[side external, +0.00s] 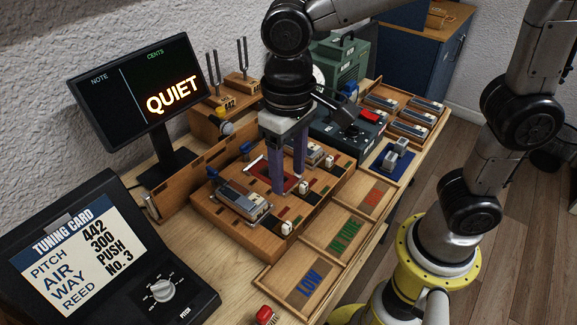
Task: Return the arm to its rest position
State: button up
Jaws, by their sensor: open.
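My gripper (288,172) points down over the wooden fixture board (225,232) in the middle of the bench. Its two purple fingers stand apart, with nothing seen held between them. The fingertips are close above a dark red area of the board; I cannot tell whether they touch it. A silver block (243,200) with a blue lever sits on the board to the left of the fingers. Another block (312,155) sits on the board behind the fingers, partly hidden by them.
A monitor (140,92) reads QUIET. A tuning card screen (75,258) stands front left. Trays marked LOW (300,284) and IN TUNE (343,235) lie at the bench's front right. Tuning forks (243,62), a green machine (342,62) and a reed rack (405,110) stand behind.

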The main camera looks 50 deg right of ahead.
jog(key=shift+w+d, duration=0.1)
jog(key=d+r+m+t, duration=0.1)
jog(key=d+r+m, duration=0.1)
jog(key=d+r, duration=0.3)
jog(key=s+d+f+n+t, duration=0.2)
jog(key=s+d+f+t, duration=0.1)
jog(key=s+d, duration=0.6)
jog(key=shift+s+d+t, duration=0.3)
jog(key=shift+d+t, duration=0.5)
jog(key=shift+d, duration=0.35)
